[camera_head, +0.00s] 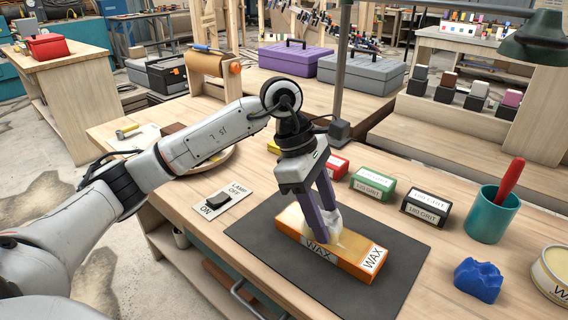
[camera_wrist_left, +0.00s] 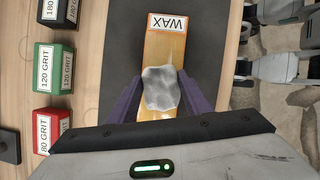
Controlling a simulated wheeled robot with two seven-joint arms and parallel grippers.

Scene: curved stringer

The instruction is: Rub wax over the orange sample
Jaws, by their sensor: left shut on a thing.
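The orange sample (camera_head: 347,263) is a long block with orange sides, a paler top and white "WAX" labels. It lies flat on a dark mat (camera_head: 272,258); its far end shows in the left wrist view (camera_wrist_left: 164,48). My left gripper (camera_head: 330,222) is shut on a crumpled whitish-grey cloth (camera_wrist_left: 161,90), with purple fingers on either side of it. The cloth appears to rest on the middle of the sample's top and hides that part. An open round tin (camera_head: 553,270) with a pale yellow filling stands at the right edge. My right gripper is not in view.
Behind the mat stand red, green (camera_head: 373,184) and black (camera_head: 425,207) grit blocks. A teal cup (camera_head: 491,216) with a red handle and a blue lump (camera_head: 478,279) are to the right. A lamp switch (camera_head: 219,201) lies left of the mat. The mat around the sample is clear.

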